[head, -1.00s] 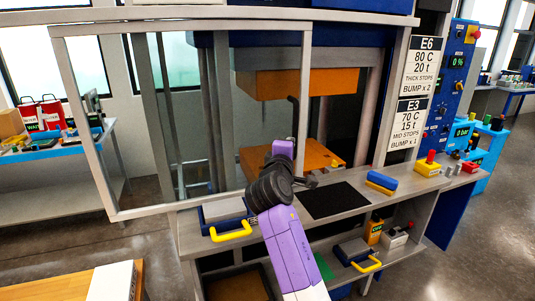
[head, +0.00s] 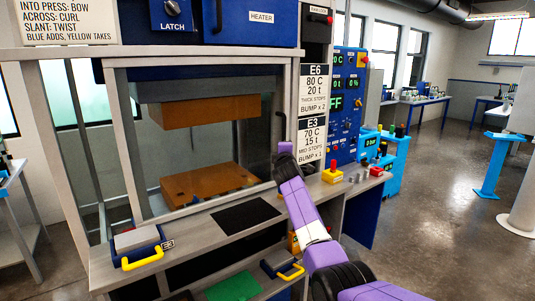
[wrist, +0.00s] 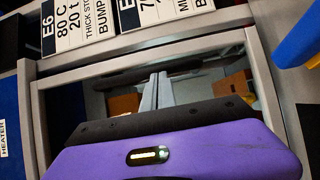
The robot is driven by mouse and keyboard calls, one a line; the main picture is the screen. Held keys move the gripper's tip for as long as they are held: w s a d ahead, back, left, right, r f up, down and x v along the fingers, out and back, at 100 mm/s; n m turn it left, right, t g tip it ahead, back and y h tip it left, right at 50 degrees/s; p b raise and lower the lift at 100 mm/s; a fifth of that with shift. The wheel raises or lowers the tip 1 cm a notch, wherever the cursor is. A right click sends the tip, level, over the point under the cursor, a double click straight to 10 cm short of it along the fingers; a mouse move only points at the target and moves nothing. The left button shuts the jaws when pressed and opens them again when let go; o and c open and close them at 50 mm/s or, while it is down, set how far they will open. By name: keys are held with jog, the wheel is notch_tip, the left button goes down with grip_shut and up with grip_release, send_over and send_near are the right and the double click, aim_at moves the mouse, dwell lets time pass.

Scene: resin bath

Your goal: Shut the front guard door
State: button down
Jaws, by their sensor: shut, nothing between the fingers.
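The front guard door (head: 124,150) is a clear panel in a grey frame. In the head view it stands across the press opening, its right edge close to the post with the E6 and E3 signs. The orange press blocks show behind it. A dark upright handle bar (wrist: 170,72) shows in the wrist view. My gripper (wrist: 157,88) is shut and empty, its grey fingertips close to this bar; I cannot tell whether they touch. In the head view my purple wrist (head: 288,165) is at the door's right side and hides the fingers.
A shelf below the door holds a grey block with a yellow handle (head: 142,258) and a black mat (head: 245,216). A red-button box (head: 332,175) stands right of my arm. The blue control panel (head: 345,105) is farther right. Open floor lies at right.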

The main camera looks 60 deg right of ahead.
jog(key=d, duration=0.2)
jog(key=s+d, duration=0.1)
jog(key=d, duration=0.1)
jog(key=shift+s+r, duration=0.1)
jog(key=shift+s, duration=0.1)
jog(key=shift+s+d, duration=0.1)
jog(key=shift+d, duration=0.05)
jog(key=w+a+b+v, duration=0.1)
jog(key=w+a+v, duration=0.1)
jog(key=v, duration=1.1)
jog(key=shift+w, duration=0.3)
